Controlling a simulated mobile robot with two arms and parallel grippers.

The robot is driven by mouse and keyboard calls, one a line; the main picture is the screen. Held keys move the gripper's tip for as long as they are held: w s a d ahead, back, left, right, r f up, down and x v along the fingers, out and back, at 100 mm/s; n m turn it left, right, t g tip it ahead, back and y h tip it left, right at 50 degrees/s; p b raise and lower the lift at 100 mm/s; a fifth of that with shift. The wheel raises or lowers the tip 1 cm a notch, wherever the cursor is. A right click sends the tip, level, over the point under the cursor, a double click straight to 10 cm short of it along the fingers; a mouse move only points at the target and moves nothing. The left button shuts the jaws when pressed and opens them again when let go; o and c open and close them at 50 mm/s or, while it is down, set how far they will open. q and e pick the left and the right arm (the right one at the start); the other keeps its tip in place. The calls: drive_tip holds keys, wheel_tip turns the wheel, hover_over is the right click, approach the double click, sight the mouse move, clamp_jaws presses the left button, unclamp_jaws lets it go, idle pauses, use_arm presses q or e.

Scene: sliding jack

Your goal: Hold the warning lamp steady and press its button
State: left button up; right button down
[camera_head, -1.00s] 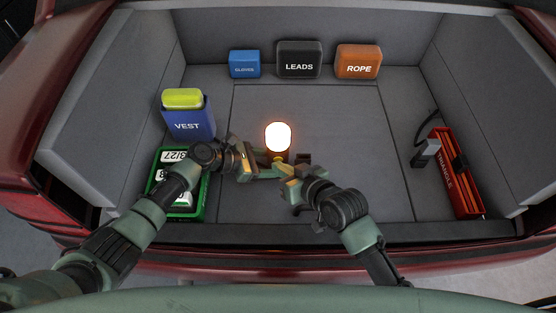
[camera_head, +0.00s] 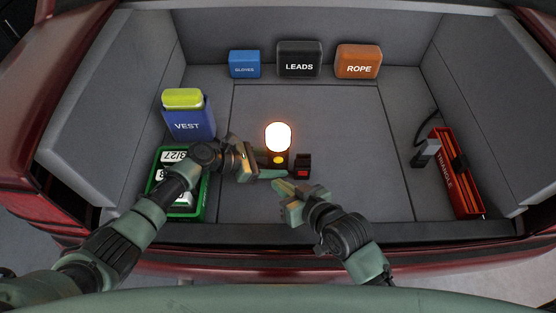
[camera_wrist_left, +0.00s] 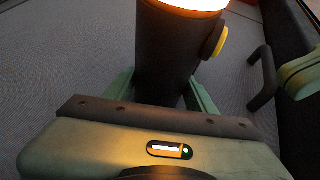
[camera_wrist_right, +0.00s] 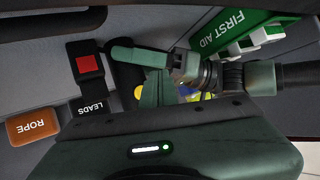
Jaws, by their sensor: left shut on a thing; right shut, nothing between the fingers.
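The warning lamp (camera_head: 278,137) stands upright on the trunk floor, its top glowing orange-white. Its yellow button (camera_head: 278,160) faces the front, and shows on the side of the dark body in the left wrist view (camera_wrist_left: 215,42). My left gripper (camera_head: 266,173) is shut on the lamp's dark body (camera_wrist_left: 163,45), one finger on each side. My right gripper (camera_head: 279,187) is shut and empty, in front of the lamp and apart from the button. In the right wrist view the button (camera_wrist_right: 140,93) shows beside the right fingers (camera_wrist_right: 153,88); the lamp is mostly hidden there.
A black block with a red square (camera_head: 303,167) stands just right of the lamp. A vest box (camera_head: 188,124) and green first aid case (camera_head: 204,205) are at left, a red triangle case (camera_head: 457,172) at right. Gloves, leads and rope cases line the back. Floor right of centre is clear.

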drive_tip(key=shift+s, duration=0.85)
use_arm(q)
drive_tip(key=o, duration=1.3)
drive_tip(key=shift+a, duration=0.1)
